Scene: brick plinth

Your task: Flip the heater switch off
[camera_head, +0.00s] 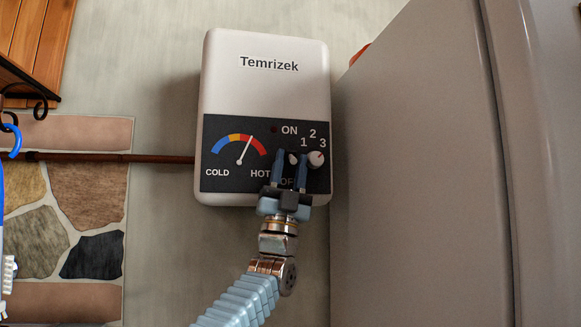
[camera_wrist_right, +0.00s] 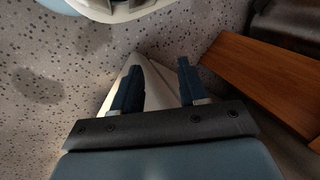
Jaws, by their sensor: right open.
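The white heater (camera_head: 265,85) marked Temrizek hangs on the wall in the head view, with a dark control panel on its lower part. Its small pale switch (camera_head: 292,158) sits between the ON label above and the partly hidden OFF label below. I cannot tell clearly which way it tilts. My left gripper (camera_head: 291,156) reaches up from below, its two blue fingers apart, one on each side of the switch. Contact cannot be made out. My right gripper (camera_wrist_right: 159,75) is open and empty above the floor in the right wrist view.
A round knob (camera_head: 316,158) with marks 1, 2 and 3 is just right of the left gripper's fingers. A large grey cabinet or fridge (camera_head: 420,160) stands close on the right. A brown pipe (camera_head: 110,157) runs left from the heater. A wooden bench (camera_wrist_right: 265,85) is at right in the wrist view.

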